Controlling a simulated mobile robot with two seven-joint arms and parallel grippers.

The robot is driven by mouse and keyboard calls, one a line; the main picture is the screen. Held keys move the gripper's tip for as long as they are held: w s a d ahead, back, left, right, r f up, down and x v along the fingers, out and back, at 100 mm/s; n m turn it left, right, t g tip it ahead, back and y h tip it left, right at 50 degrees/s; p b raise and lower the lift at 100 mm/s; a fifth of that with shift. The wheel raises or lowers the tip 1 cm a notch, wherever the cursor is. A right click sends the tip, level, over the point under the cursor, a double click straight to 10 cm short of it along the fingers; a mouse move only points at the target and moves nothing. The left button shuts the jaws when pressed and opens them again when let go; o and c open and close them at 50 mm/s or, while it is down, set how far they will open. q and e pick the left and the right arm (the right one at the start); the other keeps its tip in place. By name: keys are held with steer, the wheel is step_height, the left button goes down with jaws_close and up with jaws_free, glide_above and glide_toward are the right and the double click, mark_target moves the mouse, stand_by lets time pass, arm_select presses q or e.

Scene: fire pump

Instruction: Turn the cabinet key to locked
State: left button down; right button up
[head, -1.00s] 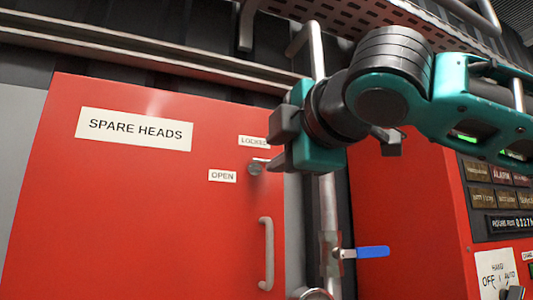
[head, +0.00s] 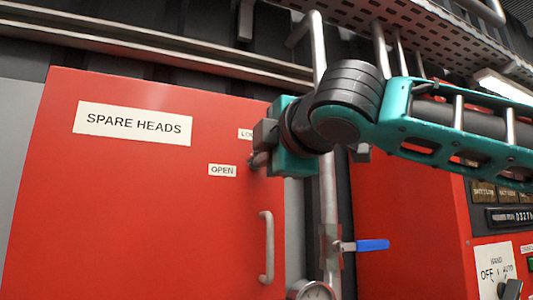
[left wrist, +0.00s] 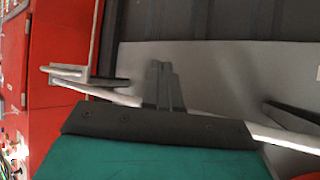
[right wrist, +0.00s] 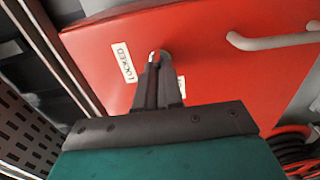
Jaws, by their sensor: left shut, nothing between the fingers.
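The red cabinet door (head: 140,220) shows in the head view, with an OPEN label (head: 222,170) and a LOCKED label (head: 245,134) partly covered by my right gripper (head: 262,150). The key in its round lock is mostly hidden behind the fingers. In the right wrist view, the lock (right wrist: 165,55) and a bright bit of the key (right wrist: 152,56) show at my right fingertips, beside the LOCKED label (right wrist: 125,62). Whether the fingers grip the key is unclear. My left gripper (left wrist: 162,68) is shut and empty in its wrist view, away from the lock.
A door handle (head: 267,246) is below the lock. A vertical pipe (head: 328,200) with a blue lever (head: 372,245) stands right of the door. A red control cabinet (head: 400,220) is further right. A perforated tray (head: 375,15) runs overhead.

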jaws_close()
steer(key=shift+m+b, duration=2.15)
steer(key=shift+m, duration=6.95)
steer(key=o, duration=0.6)
jaws_free()
steer(key=shift+c, duration=0.2)
steer(key=shift+s, duration=0.15)
